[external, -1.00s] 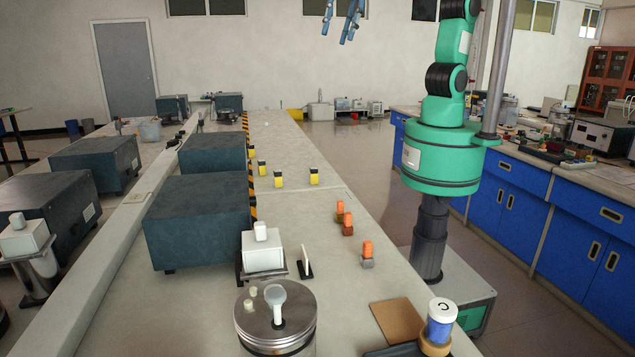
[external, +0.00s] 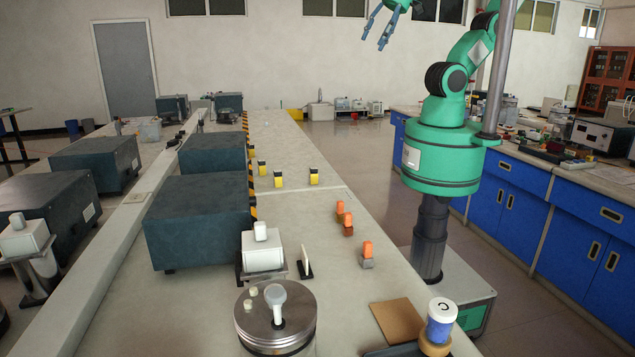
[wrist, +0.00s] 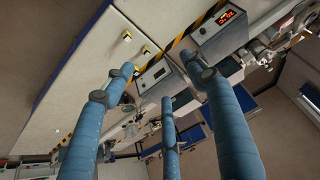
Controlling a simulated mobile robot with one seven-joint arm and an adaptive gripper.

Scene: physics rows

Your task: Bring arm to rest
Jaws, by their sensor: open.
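My gripper (external: 377,34) is at the top of the external view, in the air above the far part of the long bench. Its blue fingers are spread apart with nothing between them. In the wrist view my gripper (wrist: 165,95) shows three blue fingers, spread and empty. My green arm (external: 450,80) is raised on its column at the right side of the bench. Its upper part is cut off by the frame edge.
The long bench (external: 310,220) carries dark boxes (external: 200,215), small yellow-black items (external: 314,177), orange-topped items (external: 367,255), a metal canister (external: 275,325) and a blue-white jar (external: 440,320). Blue cabinets (external: 510,200) stand at the right. The air around my gripper is clear.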

